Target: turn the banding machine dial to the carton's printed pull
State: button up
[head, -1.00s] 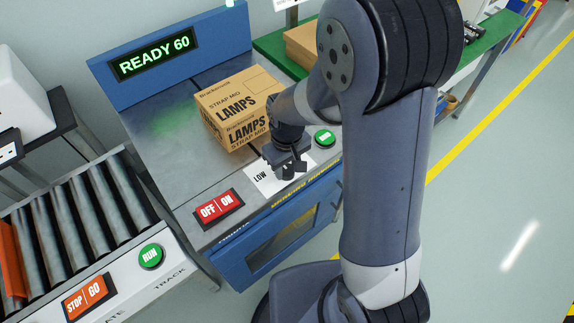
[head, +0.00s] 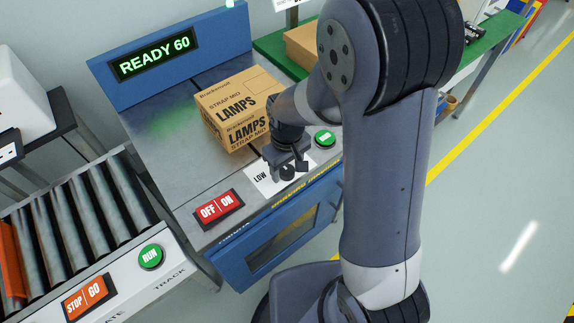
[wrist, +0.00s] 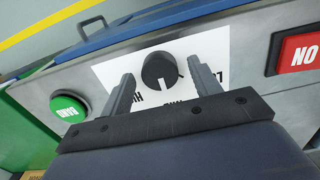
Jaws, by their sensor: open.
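The dial (wrist: 159,70) is a black round knob on a white label card (wrist: 112,72). Its white pointer line faces the partly hidden middle word, between a word at left starting "HI" and LOW at right in the wrist view. In the head view the dial (head: 287,173) shows just below my gripper (head: 287,165). My gripper (wrist: 162,70) is open, with one finger on each side of the dial in the wrist view; I see no contact. The carton (head: 238,108) stands on the machine top (head: 165,128) and reads LAMPS and STRAP MID.
The machine's display (head: 153,57) reads READY 60. A red OFF/ON switch (head: 217,209) lies left of the dial and a green button (head: 325,138) right of it. A roller conveyor (head: 85,210) with a RUN button (head: 151,256) is at lower left.

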aim_at(287, 170)
notch_tip(287, 170, up, 11)
jog(key=p, duration=0.1)
dwell(0.4)
jog(key=shift+f, duration=0.15)
notch_tip(287, 170, down, 11)
jog(key=shift+b, duration=0.5)
jog(key=shift+m, duration=0.3)
jog(key=shift+r, duration=0.2)
